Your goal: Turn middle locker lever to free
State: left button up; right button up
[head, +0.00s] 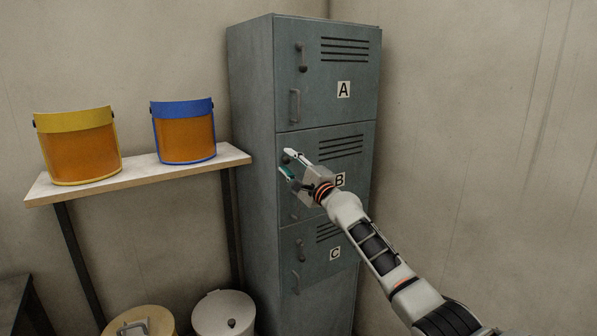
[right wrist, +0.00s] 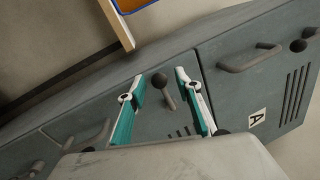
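The grey locker column (head: 252,120) has three stacked doors, A on top, B in the middle and C at the bottom. My right gripper (head: 287,162) is in front of middle door B (head: 345,140), at its upper left. In the right wrist view the middle lever (right wrist: 166,94), a dark bar with a round knob, shows between the two spread teal-and-white fingers (right wrist: 160,92). Contact with either finger cannot be made out. In the head view the gripper mostly hides this lever. My left gripper is not in view.
Door A has its own lever (head: 301,58) and handle (head: 294,106), and door C its lever (head: 300,251). A wooden shelf (head: 140,180) with a yellow visor (head: 80,150) and blue visor (head: 184,135) stands left. Two lidded bins (head: 223,312) (head: 150,316) are below.

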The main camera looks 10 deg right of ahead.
jog(key=v, duration=1.2)
jog(key=s+f+n+g+h, duration=0.1)
jog(key=s+f+n, duration=0.3)
jog(key=f, duration=0.6)
jog(key=s+a+f+n+g+h, duration=0.1)
jog(key=s+f+n+g, duration=0.1)
jog(key=s+f, duration=0.6)
jog(key=s+f+n+g+h, duration=0.1)
jog(key=s+f+n, duration=0.2)
jog(key=f, duration=0.9)
jog(key=s+f+n+g, duration=0.1)
jog(key=s+f+n, duration=0.3)
jog(key=s, duration=0.6)
jog(key=s+a+f+n+g, duration=0.1)
jog(key=s+f+n, duration=0.3)
jog(key=s+f, duration=0.4)
jog(key=s+f+n+g+h, duration=0.1)
jog(key=s+f+n+g, duration=0.1)
jog(key=s+f, duration=0.4)
jog(key=s+n, duration=0.1)
jog(key=s, duration=0.4)
jog(key=shift+s+a+n, duration=0.4)
